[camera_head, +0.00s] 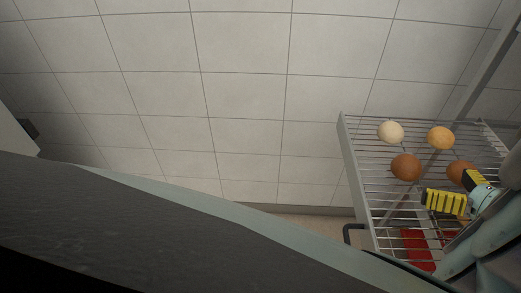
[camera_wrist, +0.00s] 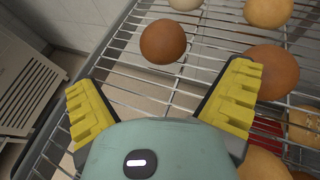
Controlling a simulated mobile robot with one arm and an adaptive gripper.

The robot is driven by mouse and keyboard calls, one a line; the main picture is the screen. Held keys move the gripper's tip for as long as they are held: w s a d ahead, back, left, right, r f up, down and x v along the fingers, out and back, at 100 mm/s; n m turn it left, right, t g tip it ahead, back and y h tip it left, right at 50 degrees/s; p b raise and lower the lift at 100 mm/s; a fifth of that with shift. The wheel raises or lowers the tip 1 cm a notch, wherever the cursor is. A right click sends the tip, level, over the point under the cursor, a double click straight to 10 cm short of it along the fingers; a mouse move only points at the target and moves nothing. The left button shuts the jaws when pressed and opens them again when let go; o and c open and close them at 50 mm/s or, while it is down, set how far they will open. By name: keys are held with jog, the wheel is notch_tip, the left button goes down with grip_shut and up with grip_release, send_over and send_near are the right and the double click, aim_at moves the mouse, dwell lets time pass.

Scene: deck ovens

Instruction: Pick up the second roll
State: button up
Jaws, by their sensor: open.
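Several rolls lie on a wire rack shelf (camera_head: 374,176). In the head view, a pale roll (camera_head: 391,131) and a golden roll (camera_head: 440,137) lie at the back. A brown roll (camera_head: 405,167) lies in front of them, and another brown roll (camera_head: 461,172) is partly hidden by my gripper (camera_head: 458,192). In the wrist view, one brown roll (camera_wrist: 163,41) lies beyond the gap between the fingers. Another brown roll (camera_wrist: 272,72) lies beside the right finger. My gripper (camera_wrist: 166,103) is open with nothing between its yellow ridged fingers. Which roll is the second, I cannot tell.
More rolls show at the right of the wrist view, one golden (camera_wrist: 305,127) and one at the bottom edge (camera_wrist: 262,165). Something red (camera_head: 418,248) lies below the shelf wires. A dark counter (camera_head: 150,220) fills the lower left, and a vented panel (camera_wrist: 27,90) stands left of the rack.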

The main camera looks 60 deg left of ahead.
aim_at(417, 169)
jog(key=x, duration=0.4)
jog(key=shift+a+f+p, duration=0.15)
jog(key=shift+a+p, duration=0.2)
jog(key=shift+a, duration=0.05)
jog(key=x, duration=0.1)
jog(key=p+x, duration=0.2)
jog(key=x, duration=0.1)
jog(key=shift+w+a, duration=0.15)
jog(key=shift+w, duration=0.15)
jog(key=shift+a+f, duration=0.25)
jog(key=shift+a, duration=0.15)
jog(key=shift+c, duration=0.3)
jog(key=shift+w+d, duration=0.1)
jog(key=c, duration=1.1)
